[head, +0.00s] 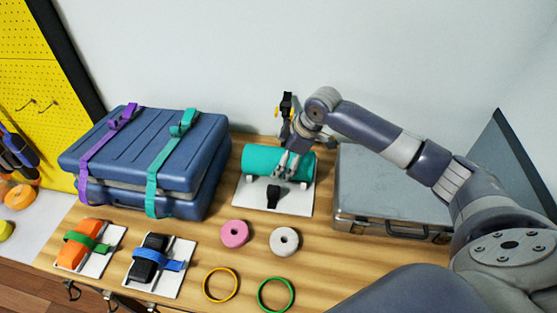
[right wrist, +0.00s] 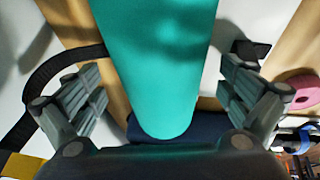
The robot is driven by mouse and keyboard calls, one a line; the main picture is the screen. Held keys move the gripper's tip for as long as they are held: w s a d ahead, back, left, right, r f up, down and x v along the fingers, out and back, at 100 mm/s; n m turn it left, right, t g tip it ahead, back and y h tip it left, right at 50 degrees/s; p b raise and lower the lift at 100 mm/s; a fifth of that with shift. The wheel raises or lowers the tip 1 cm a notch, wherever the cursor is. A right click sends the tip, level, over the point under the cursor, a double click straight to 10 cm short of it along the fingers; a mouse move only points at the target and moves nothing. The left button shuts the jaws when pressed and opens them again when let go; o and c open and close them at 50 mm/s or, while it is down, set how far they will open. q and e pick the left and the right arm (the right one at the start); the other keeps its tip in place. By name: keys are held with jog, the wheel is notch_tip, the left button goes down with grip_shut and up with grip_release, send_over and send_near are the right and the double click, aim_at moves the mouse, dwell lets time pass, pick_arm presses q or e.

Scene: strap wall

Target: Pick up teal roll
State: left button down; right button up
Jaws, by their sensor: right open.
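The teal roll (head: 262,160) lies on a white board (head: 244,198) at the back middle of the wooden bench in the head view. My right gripper (head: 286,166) is over the roll's right part. In the right wrist view the teal roll (right wrist: 155,55) runs between the two open fingers of my right gripper (right wrist: 165,95), with a gap visible on each side. A black strap (right wrist: 55,68) shows beside the roll on the left, and a black buckle (head: 273,196) lies on the board in front of it. My left gripper is not in view.
A blue case (head: 150,165) with purple and teal straps stands left of the board. A grey metal case (head: 375,185) lies close on the right. Pink (head: 235,233) and white (head: 284,241) tape rolls and yellow (head: 220,284) and green (head: 276,294) rings lie in front.

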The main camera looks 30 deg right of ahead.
jog(key=shift+x, duration=1.45)
jog(key=shift+s, duration=0.1)
jog(key=c, duration=1.2)
jog(key=shift+r, duration=0.1)
